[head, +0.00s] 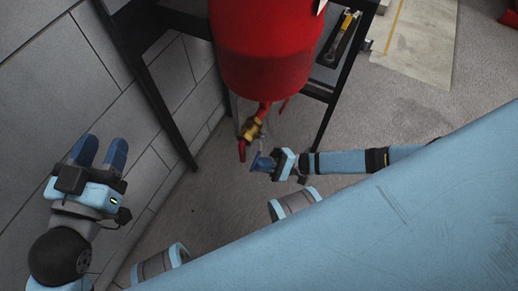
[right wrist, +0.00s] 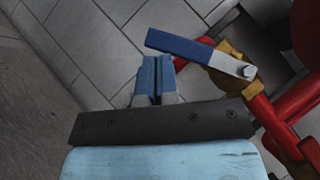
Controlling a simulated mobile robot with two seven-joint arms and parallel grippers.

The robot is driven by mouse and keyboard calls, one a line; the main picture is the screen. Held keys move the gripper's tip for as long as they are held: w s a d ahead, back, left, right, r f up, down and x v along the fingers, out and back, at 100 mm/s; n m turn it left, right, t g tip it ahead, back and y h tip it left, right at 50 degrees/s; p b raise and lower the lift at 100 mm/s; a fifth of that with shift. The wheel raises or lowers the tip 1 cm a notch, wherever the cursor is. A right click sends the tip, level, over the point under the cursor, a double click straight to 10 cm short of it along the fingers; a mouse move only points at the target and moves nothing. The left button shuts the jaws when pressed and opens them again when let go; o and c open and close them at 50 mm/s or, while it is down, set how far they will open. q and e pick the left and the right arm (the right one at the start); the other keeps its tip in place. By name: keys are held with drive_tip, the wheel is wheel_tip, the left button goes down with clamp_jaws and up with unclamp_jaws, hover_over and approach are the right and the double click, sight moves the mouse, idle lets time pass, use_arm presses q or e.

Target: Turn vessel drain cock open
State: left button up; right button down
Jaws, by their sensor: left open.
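The red vessel (head: 265,45) hangs in a dark frame in the head view. Below it is the drain cock (head: 252,128), with a brass body and a red outlet. In the right wrist view the cock's brass body (right wrist: 232,70) joins a red pipe, and its blue lever (right wrist: 185,48) points left across the pipe line. My right gripper (head: 262,162) is just below the cock. Its blue fingers (right wrist: 155,78) are together with nothing visible between them, tips close to the lever's free end; contact cannot be told. My left gripper (head: 98,152) is open and empty, far left by the wall.
A grey tiled wall (head: 60,80) runs along the left. Dark frame legs (head: 155,95) stand either side of the vessel. A tray with tools (head: 340,38) is right of the vessel.

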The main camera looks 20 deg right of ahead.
use_arm(q)
drive_tip(key=n+p, duration=0.1)
drive_tip(key=s+g+p, duration=0.1)
drive_tip(key=s+d+n+p, duration=0.1)
drive_tip(key=shift+s+f+n+y, duration=0.2)
drive_tip(key=shift+f+n+y, duration=0.1)
drive_tip(key=shift+f, duration=0.05)
use_arm(e)
drive_tip(key=r, duration=0.1)
drive_tip(key=s+a+r, duration=0.1)
drive_tip(key=a+r, duration=0.1)
drive_tip(key=shift+s+r, duration=0.2)
drive_tip(key=shift+s, duration=0.1)
use_arm(q)
drive_tip(key=shift+s+f, duration=0.1)
drive_tip(key=shift+s, duration=0.1)
use_arm(e)
drive_tip(key=shift+r, duration=0.1)
use_arm(q)
drive_tip(key=shift+w, duration=0.1)
drive_tip(key=shift+r+p, duration=0.35)
drive_tip(key=shift+r, duration=0.05)
use_arm(e)
drive_tip(key=v, duration=1.3)
drive_tip(key=shift+d+f, duration=0.2)
drive_tip(key=shift+d, duration=0.1)
